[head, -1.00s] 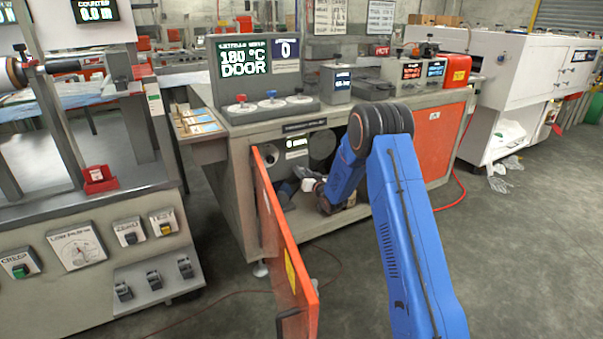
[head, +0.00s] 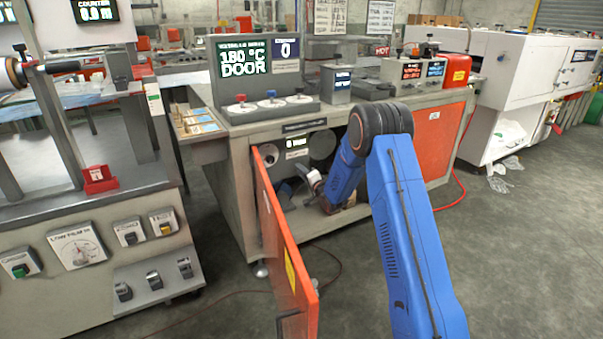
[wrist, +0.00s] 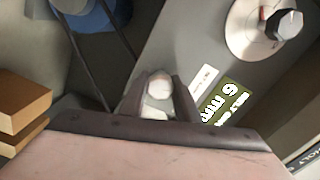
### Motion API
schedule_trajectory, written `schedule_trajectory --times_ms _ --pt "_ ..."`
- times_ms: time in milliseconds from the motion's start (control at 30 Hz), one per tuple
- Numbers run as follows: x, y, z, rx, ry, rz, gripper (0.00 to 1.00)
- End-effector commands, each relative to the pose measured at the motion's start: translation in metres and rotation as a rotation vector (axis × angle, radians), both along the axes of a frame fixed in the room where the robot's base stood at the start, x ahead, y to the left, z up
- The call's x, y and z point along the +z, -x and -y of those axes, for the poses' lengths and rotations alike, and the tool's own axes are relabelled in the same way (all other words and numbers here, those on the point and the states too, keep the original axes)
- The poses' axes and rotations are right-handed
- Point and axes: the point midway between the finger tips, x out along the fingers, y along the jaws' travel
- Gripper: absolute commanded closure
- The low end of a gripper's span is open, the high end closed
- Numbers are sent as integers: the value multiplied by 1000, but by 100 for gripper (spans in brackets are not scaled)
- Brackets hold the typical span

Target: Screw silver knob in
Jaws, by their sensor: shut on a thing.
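A pale silver knob (wrist: 158,86) shows in the wrist view between the two dark fingers of my gripper (wrist: 157,98), which is shut on it. The knob lies in front of a grey panel, and its far side is hidden, so I cannot tell how deep it sits. In the head view my gripper (head: 311,181) is inside the open cabinet (head: 243,170), behind the orange door. The knob is too small to make out there.
The orange door (head: 285,235) stands open left of my arm. In the wrist view a silver dial with a dark knob (wrist: 285,25) is at the upper right, a green-lit display (wrist: 217,101) right of my fingers, and brown blocks (wrist: 20,105) at the left.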

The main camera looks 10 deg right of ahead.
Motion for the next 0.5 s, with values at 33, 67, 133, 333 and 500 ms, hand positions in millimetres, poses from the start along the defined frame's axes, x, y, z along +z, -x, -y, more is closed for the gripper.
schedule_trajectory --times_ms 33,67,133,333,500 --pt "-1 0 1 -1 -36 -12 94" --pt "-1 0 1 -2 -58 -21 94" --pt "-1 0 1 -2 -111 -38 94" --pt "-1 0 1 -2 -230 -76 94" --pt "-2 0 1 -2 -295 -98 94"
